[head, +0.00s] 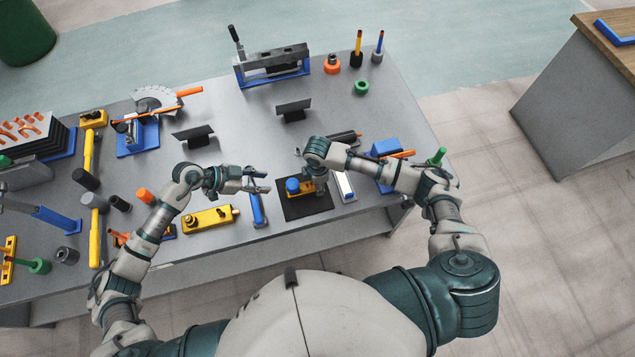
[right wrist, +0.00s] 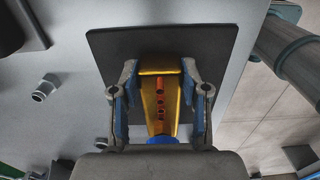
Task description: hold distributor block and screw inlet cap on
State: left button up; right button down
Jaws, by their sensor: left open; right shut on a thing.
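The yellow block (head: 305,188), which looks like the distributor block, lies on a black mat (head: 303,209). In the right wrist view the yellow block (right wrist: 158,85) has a row of reddish ports along its face. My right gripper (right wrist: 160,95) is shut on it, one blue-padded finger on each side. A blue round part (head: 292,185) sits at the block's left end; I cannot tell whether it is the inlet cap. A blue edge also shows at the bottom in the right wrist view (right wrist: 162,140). My left gripper (head: 262,181) is open and empty, left of the block.
A blue-handled tool (head: 258,210) lies just left of the mat. A metal hex fitting (right wrist: 44,88) shows beside the mat.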

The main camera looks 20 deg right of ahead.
jog(key=shift+f, duration=0.1)
dwell(0.7)
jog(key=c, duration=1.3)
grip_release()
jog(key=c, duration=0.5)
jog(key=o, duration=1.7)
jog(key=shift+o, duration=0.5)
